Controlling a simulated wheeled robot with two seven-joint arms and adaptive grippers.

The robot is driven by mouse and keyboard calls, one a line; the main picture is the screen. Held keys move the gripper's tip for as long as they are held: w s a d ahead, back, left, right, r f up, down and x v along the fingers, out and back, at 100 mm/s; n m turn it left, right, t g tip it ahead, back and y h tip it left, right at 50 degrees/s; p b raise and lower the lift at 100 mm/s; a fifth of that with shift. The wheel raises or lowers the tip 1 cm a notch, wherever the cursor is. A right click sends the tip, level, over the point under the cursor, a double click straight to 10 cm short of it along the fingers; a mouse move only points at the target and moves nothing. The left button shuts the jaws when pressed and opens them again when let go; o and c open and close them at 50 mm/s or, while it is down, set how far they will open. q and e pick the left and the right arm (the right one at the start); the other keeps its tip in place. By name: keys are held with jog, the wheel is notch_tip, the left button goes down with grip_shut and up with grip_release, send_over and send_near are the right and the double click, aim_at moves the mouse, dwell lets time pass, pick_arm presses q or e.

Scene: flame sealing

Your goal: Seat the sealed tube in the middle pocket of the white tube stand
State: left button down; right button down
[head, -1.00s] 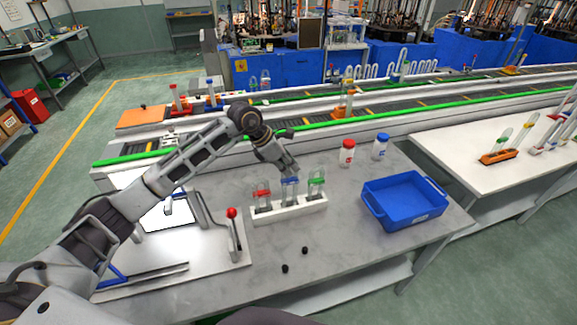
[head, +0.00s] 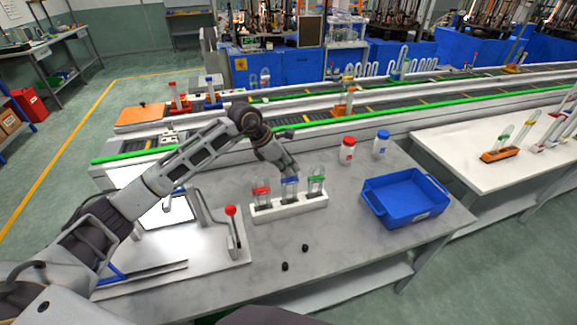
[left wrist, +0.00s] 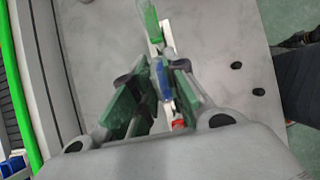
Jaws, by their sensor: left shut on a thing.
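The white tube stand (head: 290,209) sits on the grey table. A red-marked tube (head: 261,190) stands in its left pocket and a green-marked tube (head: 316,182) in its right pocket. The blue-marked tube (head: 290,188) is upright between them, in line with the middle pocket. Whether its bottom rests fully down is hard to tell. My left gripper (head: 290,172) is shut on the blue-marked tube, which also shows between the green-padded fingers in the left wrist view (left wrist: 164,84). My right gripper is out of view.
A blue bin (head: 405,199) stands right of the stand. A red-capped bottle (head: 347,150) and a blue-capped bottle (head: 381,144) stand behind. A red-knobbed lever (head: 232,225) is at left. Two small black pieces (head: 295,257) lie in front.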

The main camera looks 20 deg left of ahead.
pick_arm(q)
jog(key=shift+f+b, duration=0.75)
jog(key=shift+f, duration=0.2)
dwell(0.5)
jog(key=c, duration=1.3)
grip_release()
jog(key=shift+c, duration=0.2)
jog(key=shift+r, duration=0.15)
jog(key=shift+r+p, duration=1.05)
jog(key=shift+r, duration=1.05)
jog(key=v, duration=1.2)
jog(key=shift+f, duration=0.1)
